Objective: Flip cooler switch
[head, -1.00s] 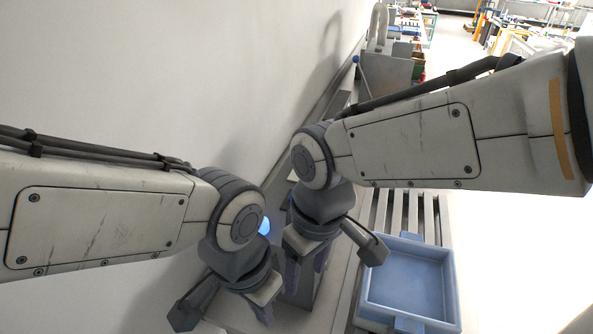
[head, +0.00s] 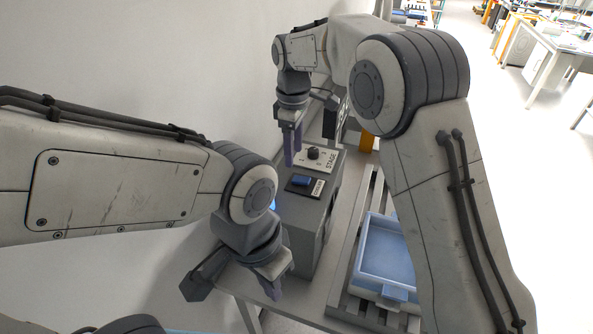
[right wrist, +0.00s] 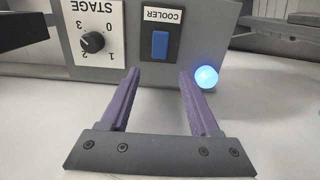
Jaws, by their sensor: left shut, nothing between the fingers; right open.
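The cooler switch (head: 302,181) is a blue rocker on a dark plate on top of the grey control box (head: 303,238). My left gripper (head: 273,290) is shut and empty, low beside the near end of the box.
A STAGE dial (head: 313,152) sits beside the switch; it also shows in the right wrist view (right wrist: 92,42). A round light (right wrist: 206,77) glows blue on the box. A blue tray (head: 388,292) stands on slats to the right. A white wall closes the left side.

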